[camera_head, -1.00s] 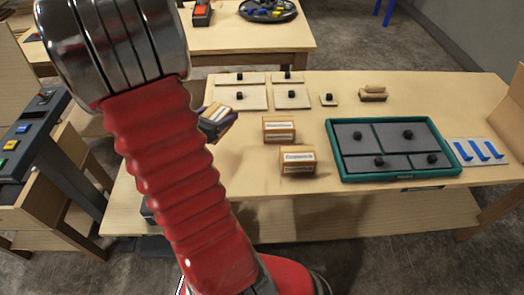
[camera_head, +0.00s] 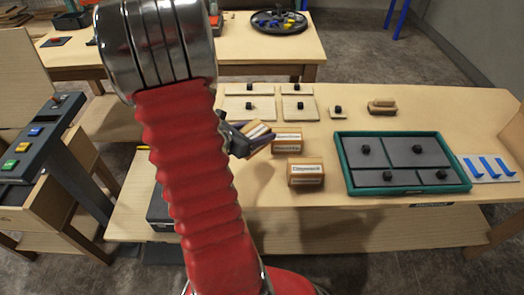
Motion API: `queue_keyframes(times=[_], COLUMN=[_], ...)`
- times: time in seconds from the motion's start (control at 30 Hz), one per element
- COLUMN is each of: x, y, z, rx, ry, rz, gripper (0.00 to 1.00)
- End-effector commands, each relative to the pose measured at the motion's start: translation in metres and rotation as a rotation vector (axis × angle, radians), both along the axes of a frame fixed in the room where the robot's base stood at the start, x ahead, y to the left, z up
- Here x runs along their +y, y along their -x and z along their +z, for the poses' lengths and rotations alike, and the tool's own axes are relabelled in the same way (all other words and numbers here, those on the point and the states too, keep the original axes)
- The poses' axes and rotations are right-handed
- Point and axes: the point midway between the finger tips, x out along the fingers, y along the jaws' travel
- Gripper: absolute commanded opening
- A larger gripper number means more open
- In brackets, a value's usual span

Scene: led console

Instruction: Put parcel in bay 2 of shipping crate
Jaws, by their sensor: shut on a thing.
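My gripper (camera_head: 246,139) is left of the centre, partly hidden behind my red arm. Its dark jaws are shut on a small tan box with a pale band (camera_head: 258,131), which looks like the parcel. It is tilted and appears just left of the rear labelled box; the gap is hard to judge. A teal-rimmed tray (camera_head: 370,190) on the right of the table has several grey panels with black knobs. It may be the shipping crate, but I cannot read bay numbers.
Two labelled tan boxes, a rear one (camera_head: 287,145) and a front one (camera_head: 305,180), stand left of the tray. Pale knobbed panels (camera_head: 262,115) lie behind. A brush-like block (camera_head: 382,107) and blue hooks on a white plate (camera_head: 490,168) are also there.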

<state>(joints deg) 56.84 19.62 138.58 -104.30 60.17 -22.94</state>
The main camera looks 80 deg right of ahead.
Motion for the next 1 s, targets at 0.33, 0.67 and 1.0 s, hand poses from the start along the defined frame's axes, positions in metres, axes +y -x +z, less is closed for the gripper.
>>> queue_keyframes(times=[0.33, 0.67, 1.0], x=[0.000, 0.000, 0.000], y=[0.000, 0.000, 0.001], z=[-0.036, -0.037, -0.062], rx=[0.001, -0.001, 0.001], ry=[-0.002, 0.000, -0.004], rz=[0.000, 0.000, -0.001], gripper=[0.24, 0.24, 0.24])
